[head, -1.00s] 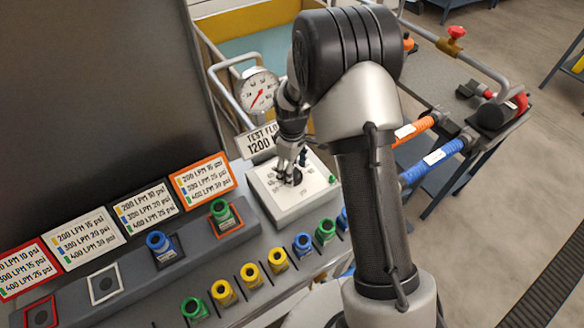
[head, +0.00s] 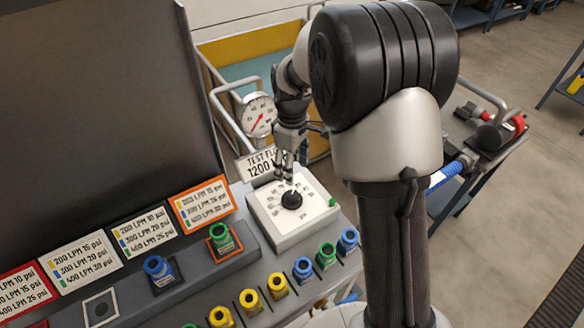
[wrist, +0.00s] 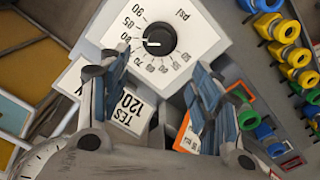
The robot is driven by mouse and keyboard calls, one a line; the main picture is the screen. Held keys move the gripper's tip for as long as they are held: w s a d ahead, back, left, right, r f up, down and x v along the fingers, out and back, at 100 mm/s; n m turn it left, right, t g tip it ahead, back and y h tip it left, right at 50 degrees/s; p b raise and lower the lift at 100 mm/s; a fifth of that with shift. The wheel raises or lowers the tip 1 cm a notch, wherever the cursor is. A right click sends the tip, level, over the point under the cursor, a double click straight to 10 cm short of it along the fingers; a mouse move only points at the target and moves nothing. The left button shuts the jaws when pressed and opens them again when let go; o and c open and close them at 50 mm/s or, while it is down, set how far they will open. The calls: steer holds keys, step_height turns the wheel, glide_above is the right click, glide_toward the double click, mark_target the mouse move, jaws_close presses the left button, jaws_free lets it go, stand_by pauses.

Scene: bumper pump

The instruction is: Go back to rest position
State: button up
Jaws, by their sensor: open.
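My gripper (head: 287,171) is open above the white dial box (head: 311,207), close to its black knob (head: 292,199). In the wrist view the two blue-padded fingers of my gripper (wrist: 155,85) are spread apart with nothing between them. The black knob (wrist: 159,38) shows beyond the fingertips, clear of both, on a white face (wrist: 195,45) marked "psi" with numbers around it. The knob's white mark points left in the wrist view, near 80. My arm covers part of the scene on the right of the head view.
A round gauge (head: 259,116) and a "TEST FLOW 1200" sign (head: 259,164) stand behind the box. Blue, green and yellow fittings (head: 277,285) line the bench front. Label cards (head: 203,202) stand at the left. A cart with hoses (head: 490,135) is at the right.

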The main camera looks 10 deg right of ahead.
stand_by(0.3)
steer(key=s+r+m+t, duration=0.1)
steer(key=s+r+m, duration=0.1)
steer(key=s+r, duration=0.45)
steer(key=s+r+m+t, duration=0.1)
steer(key=s+r+m, duration=0.2)
steer(key=s, duration=0.7)
steer(key=s+r+m+t, duration=0.2)
steer(key=s+r+m, duration=0.2)
steer(key=s, duration=0.7)
step_height(320, 180, up, 2)
steer(key=shift+s+d+r+m+t, duration=0.15)
steer(key=shift+s+r+m+t, duration=0.1)
steer(key=shift+m+t, duration=0.05)
steer(key=shift+c, duration=0.3)
